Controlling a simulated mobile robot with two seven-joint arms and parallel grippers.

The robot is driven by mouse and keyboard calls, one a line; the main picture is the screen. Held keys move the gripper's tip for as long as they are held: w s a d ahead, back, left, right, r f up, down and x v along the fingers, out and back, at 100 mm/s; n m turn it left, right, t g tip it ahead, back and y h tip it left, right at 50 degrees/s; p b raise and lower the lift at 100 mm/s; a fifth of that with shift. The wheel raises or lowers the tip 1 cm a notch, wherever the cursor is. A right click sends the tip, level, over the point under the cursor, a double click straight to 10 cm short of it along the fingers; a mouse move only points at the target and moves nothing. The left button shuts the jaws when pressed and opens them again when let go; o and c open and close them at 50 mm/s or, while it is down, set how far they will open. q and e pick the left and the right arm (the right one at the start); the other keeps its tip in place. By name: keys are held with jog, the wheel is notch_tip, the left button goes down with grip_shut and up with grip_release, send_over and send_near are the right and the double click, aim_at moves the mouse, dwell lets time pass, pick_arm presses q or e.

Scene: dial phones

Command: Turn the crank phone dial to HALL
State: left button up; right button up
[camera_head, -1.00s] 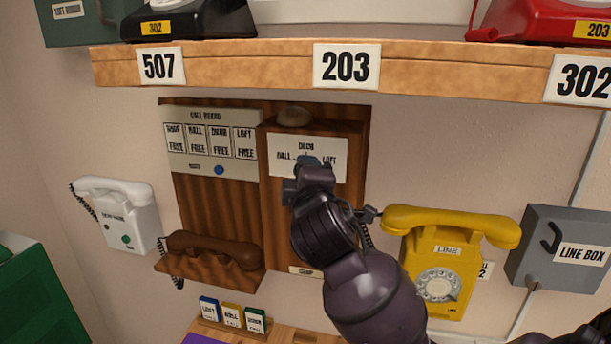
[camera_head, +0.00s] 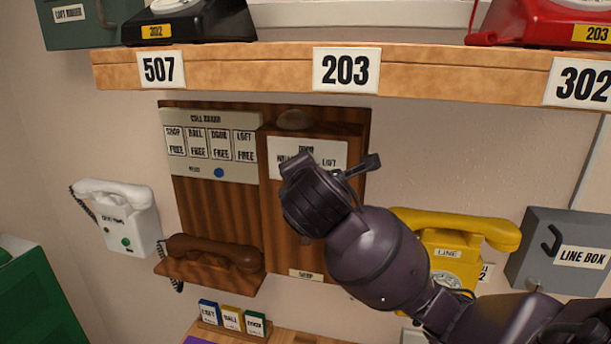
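The crank phone is a brown wooden box (camera_head: 283,225) on a wall board in the head view. Its white dial plate (camera_head: 335,150) reads DOOR at the top, with LOFT at right and HALL at left partly covered. A SHOP label (camera_head: 306,275) is near the box's bottom. My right gripper (camera_head: 298,168), dark, is in front of the plate's lower part and hides the dial pointer. I cannot see its fingertips clearly, nor whether it touches the dial. My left gripper is not in view.
A brown handset (camera_head: 212,252) rests on a ledge to the left. A call board (camera_head: 212,145) shows several FREE labels. A yellow phone (camera_head: 455,240) hangs at right, partly behind my arm. A wooden shelf (camera_head: 250,68) crosses above.

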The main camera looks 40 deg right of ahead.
dwell(0.4)
jog(key=o, duration=0.9)
